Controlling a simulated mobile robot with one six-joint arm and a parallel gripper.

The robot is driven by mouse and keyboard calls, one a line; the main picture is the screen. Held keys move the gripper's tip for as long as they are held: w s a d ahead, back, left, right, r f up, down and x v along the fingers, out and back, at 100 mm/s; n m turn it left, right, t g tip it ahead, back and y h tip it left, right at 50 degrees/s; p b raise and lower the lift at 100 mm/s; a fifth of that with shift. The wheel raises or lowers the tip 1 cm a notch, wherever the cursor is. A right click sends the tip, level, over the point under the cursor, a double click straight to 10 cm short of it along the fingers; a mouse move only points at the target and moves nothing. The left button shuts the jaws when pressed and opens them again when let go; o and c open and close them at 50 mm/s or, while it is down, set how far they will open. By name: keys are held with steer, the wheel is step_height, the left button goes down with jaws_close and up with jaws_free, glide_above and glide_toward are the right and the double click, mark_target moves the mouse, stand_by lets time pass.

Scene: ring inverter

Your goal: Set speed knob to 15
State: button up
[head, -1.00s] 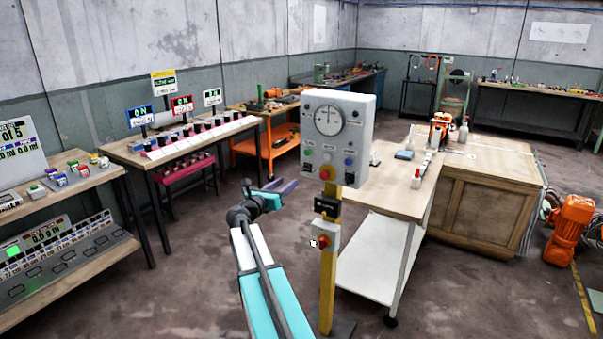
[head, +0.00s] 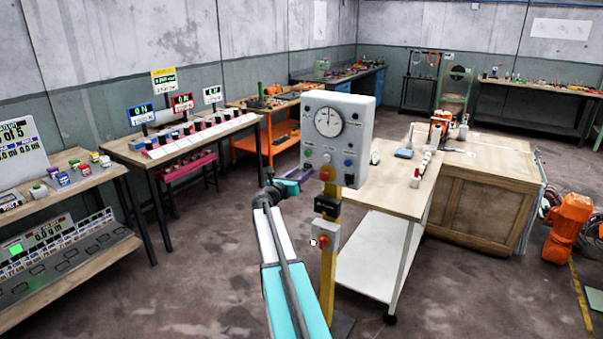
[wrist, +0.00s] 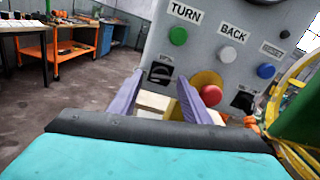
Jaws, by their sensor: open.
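A light grey control box (head: 360,125) stands on a yellow post, with a round dial (head: 329,121) on its face. In the wrist view the lower face shows a left black knob (wrist: 160,73) and a right black knob (wrist: 243,100). I cannot tell which is the speed knob or read its setting. My gripper (wrist: 161,76) is open and empty, its two purple fingers apart, with the left black knob seen between their tips. I cannot tell whether they touch it. In the head view my gripper (head: 298,178) is at the box's lower left edge.
Green (wrist: 178,36), white (wrist: 227,55), blue (wrist: 266,71) and red (wrist: 210,95) buttons are near the knobs. A red-button box (head: 324,240) is lower on the post. A wheeled table (head: 385,200) stands right of it.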

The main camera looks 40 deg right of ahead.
steer(key=shift+d, duration=0.3)
steer(key=shift+c, duration=0.2)
steer(key=c, duration=1)
